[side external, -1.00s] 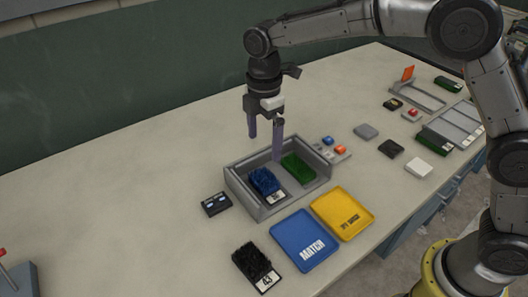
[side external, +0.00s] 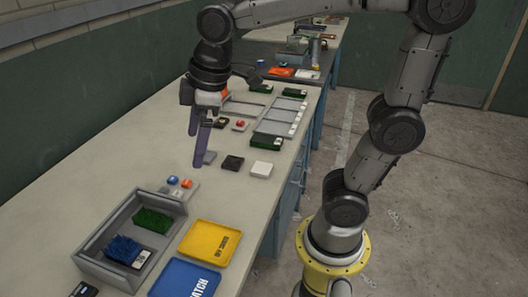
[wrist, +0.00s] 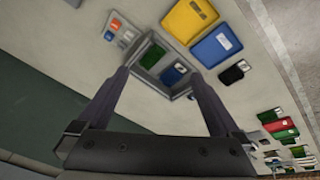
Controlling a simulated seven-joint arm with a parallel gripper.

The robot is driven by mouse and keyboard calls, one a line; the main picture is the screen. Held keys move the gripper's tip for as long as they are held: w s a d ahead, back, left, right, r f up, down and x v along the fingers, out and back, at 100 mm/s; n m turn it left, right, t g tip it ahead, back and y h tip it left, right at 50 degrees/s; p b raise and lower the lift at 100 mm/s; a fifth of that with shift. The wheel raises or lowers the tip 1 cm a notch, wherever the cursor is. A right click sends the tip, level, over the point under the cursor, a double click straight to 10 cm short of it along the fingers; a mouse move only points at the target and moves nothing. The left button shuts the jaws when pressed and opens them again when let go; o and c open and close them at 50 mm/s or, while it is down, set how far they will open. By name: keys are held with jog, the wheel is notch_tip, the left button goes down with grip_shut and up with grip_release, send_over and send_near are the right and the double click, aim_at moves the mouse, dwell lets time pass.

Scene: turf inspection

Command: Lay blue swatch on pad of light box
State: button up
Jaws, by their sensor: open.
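The light box (side external: 104,275) is a grey open-topped box at the lower left of the side view. The blue swatch (side external: 122,248), a bristly blue piece with a white label, lies inside it, beside a green swatch (side external: 152,221). My gripper (side external: 196,150) is open and empty, up and beyond the box in the side view, its fingers pointing down. In the wrist view the box with the blue swatch (wrist: 172,75) shows between and beyond the fingertips. The fingers are apart from the swatch. The pad under the swatch is hidden.
A yellow tray (side external: 209,241) and a blue tray (side external: 185,280) lie in front of the box. A small button panel (side external: 178,188) stands behind it. Black, white and grey blocks, a rack (side external: 280,117) and green swatches lie farther along the bench.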

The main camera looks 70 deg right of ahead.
jog(key=s+d+f+m+t, duration=0.1)
jog(key=s+d+f+m, duration=0.1)
jog(key=s, duration=0.4)
jog(key=s+d+f+m+t, duration=0.1)
jog(key=s+d+m, duration=0.1)
jog(key=s+m, duration=0.3)
jog(key=shift+s+d+f+h, duration=0.2)
jog(key=shift+s+f+h, duration=0.15)
jog(key=shift+s, duration=0.35)
